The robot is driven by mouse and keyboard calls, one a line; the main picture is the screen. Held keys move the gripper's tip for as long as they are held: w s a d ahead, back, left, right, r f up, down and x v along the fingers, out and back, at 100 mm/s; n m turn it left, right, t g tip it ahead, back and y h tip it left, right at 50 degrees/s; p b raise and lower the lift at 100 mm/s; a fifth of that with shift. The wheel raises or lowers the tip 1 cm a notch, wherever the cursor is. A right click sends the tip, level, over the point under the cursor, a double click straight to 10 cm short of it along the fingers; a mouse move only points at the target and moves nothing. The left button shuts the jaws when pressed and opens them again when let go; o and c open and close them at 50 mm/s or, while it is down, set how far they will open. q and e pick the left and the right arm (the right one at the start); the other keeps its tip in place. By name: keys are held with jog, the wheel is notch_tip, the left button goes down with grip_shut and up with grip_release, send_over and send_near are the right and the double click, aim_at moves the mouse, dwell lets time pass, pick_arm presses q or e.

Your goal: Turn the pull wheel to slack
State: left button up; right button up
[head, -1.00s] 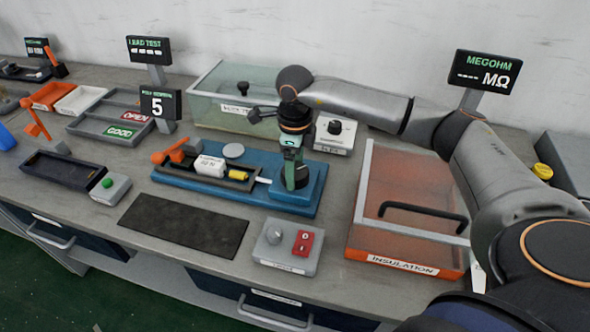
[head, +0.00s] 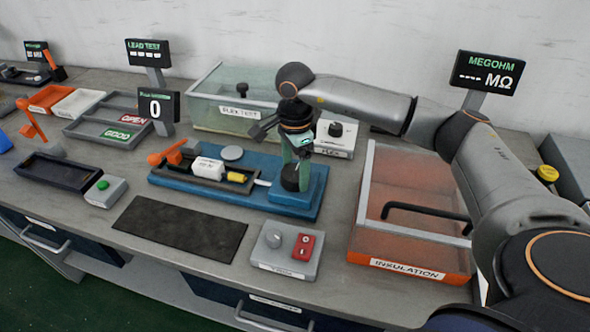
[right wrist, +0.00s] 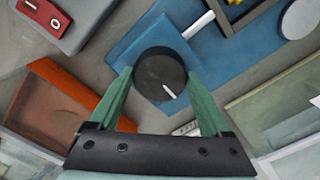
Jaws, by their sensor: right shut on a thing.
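The pull wheel, a dark round knob with a white pointer mark (right wrist: 160,75), stands on the right end of the blue fixture (head: 310,190). It also shows in the head view (head: 291,180), partly hidden by my gripper. My right gripper (head: 297,165) points down over it and is shut on the wheel. In the right wrist view its green fingers (right wrist: 160,95) lie on either side of the wheel. A white plug part (head: 208,168) lies in the fixture's cradle. The small display (head: 156,107) reads 0. My left gripper is not in view.
An orange insulation box (head: 400,262) with a black handle stands right of the fixture. A switch box with a grey knob and red switch (head: 285,250) sits in front. A glass-sided test box (head: 225,100) and a knob box (head: 335,140) stand behind. A dark mat (head: 180,228) lies front left.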

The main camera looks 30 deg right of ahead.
aim_at(295, 172)
jog(key=shift+r+n, duration=0.1)
jog(key=shift+n, duration=0.2)
jog(key=o, duration=1.2)
notch_tip(295, 172, up, 12)
jog(key=shift+r, duration=0.2)
